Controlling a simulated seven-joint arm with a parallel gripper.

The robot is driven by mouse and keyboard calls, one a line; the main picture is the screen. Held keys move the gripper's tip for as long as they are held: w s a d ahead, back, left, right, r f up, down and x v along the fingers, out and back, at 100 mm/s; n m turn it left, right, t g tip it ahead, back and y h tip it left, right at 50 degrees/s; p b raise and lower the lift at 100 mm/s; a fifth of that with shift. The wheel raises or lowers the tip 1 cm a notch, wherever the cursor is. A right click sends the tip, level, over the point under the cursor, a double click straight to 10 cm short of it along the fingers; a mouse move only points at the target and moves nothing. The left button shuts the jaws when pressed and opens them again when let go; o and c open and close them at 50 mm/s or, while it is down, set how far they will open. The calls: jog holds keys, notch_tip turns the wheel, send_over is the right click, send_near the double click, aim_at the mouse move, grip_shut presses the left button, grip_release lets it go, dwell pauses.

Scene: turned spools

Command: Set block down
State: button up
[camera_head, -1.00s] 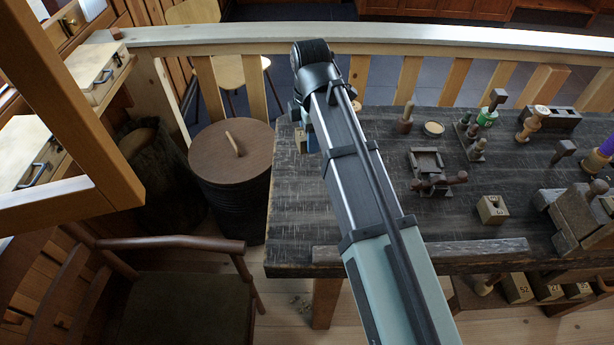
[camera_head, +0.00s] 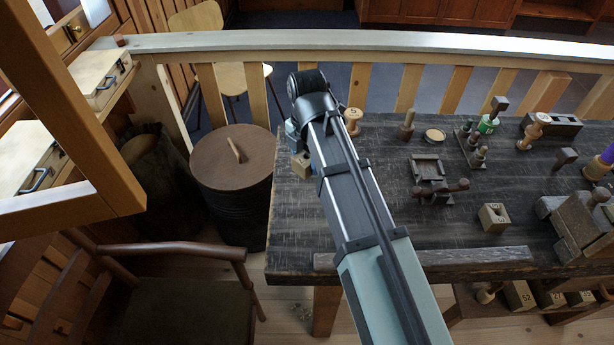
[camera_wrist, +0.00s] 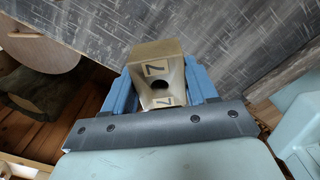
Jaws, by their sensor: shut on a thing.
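A tan wooden block (camera_wrist: 160,84) sits between the blue fingers of my gripper (camera_wrist: 160,78) in the wrist view. In the head view the block (camera_head: 301,164) shows beside my arm, at the left end of the dark workbench (camera_head: 300,220). My arm hides most of the gripper (camera_head: 293,140) there. I cannot tell whether the block touches the bench top.
A lidded barrel (camera_head: 232,165) stands just left of the bench. A turned spool (camera_head: 352,121) stands behind my arm. Another holed block (camera_head: 493,216) and several wooden tools stand farther right. The bench's front left is clear. A chair (camera_head: 170,243) stands at the front left.

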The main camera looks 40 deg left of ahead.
aim_at(307, 186)
jog(key=shift+f, duration=3.35)
jog(key=shift+f, duration=0.15)
jog(key=o, duration=1.1)
jog(key=shift+c, duration=0.2)
notch_tip(307, 186, up, 12)
jog(key=shift+r, duration=0.2)
